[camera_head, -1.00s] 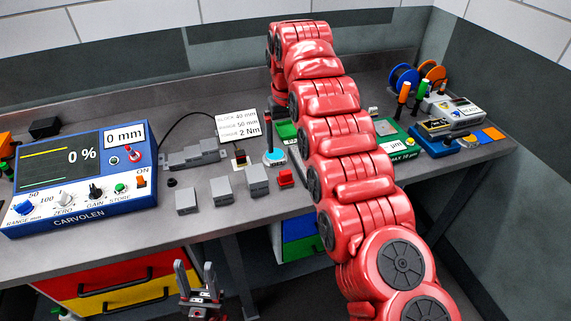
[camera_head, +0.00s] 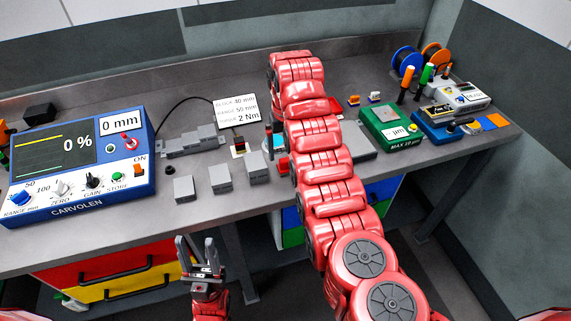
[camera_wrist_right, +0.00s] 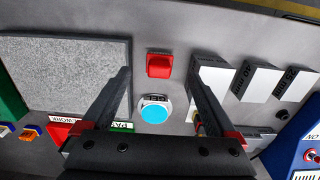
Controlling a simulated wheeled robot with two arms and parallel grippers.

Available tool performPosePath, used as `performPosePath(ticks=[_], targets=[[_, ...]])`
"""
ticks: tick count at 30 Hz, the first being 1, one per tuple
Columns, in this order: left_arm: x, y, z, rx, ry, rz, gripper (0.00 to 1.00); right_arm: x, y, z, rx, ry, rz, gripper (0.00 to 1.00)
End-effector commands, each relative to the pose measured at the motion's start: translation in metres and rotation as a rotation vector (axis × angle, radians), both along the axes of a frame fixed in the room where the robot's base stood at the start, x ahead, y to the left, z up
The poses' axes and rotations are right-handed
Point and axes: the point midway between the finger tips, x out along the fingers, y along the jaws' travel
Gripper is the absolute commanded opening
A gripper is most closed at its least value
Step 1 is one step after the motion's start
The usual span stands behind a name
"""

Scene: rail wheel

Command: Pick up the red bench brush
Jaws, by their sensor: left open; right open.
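A small red block-like thing (camera_wrist_right: 159,65) lies on the bench in the right wrist view; I cannot tell for sure that it is the bench brush. It shows partly in the head view (camera_head: 282,164), beside my right arm. My right gripper (camera_wrist_right: 158,74) is open and empty above the bench, with the red thing between its fingertips in the picture and no visible contact. My left gripper (camera_head: 198,246) is open and empty in front of the bench edge.
A blue-topped round thing (camera_wrist_right: 153,112) sits close to the red thing. Grey blocks (camera_head: 220,178) stand to its left in the head view. A grey plate (camera_wrist_right: 65,75) lies on the other side. A blue gauge box (camera_head: 120,165) stands left; a green box (camera_head: 388,125) right.

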Motion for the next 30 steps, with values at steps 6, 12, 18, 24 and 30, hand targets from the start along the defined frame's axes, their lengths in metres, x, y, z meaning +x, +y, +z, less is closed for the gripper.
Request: performPosePath(ticks=[6, 12, 18, 24, 30], targets=[[0.0, 0.0, -0.004, 0.0, 0.0, 0.0, 0.5, 0.001, -0.001, -0.018, 0.001, -0.001, -0.003, 0.93], [0.0, 0.0, 0.008, 0.0, 0.0, 0.0, 0.5, 0.004, 0.001, -0.031, 0.0, 0.004, -0.002, 0.93], [0.0, 0.0, 0.015, 0.0, 0.0, 0.0, 0.5, 0.008, 0.003, -0.046, -0.001, 0.006, -0.001, 0.93], [0.0, 0.0, 0.018, 0.0, 0.001, 0.0, 0.5, 0.009, 0.002, -0.066, -0.001, 0.003, -0.003, 0.93], [0.0, 0.0, 0.018, 0.0, 0.0, 0.0, 0.5, 0.01, 0.002, -0.069, 0.001, -0.002, -0.003, 0.93]])
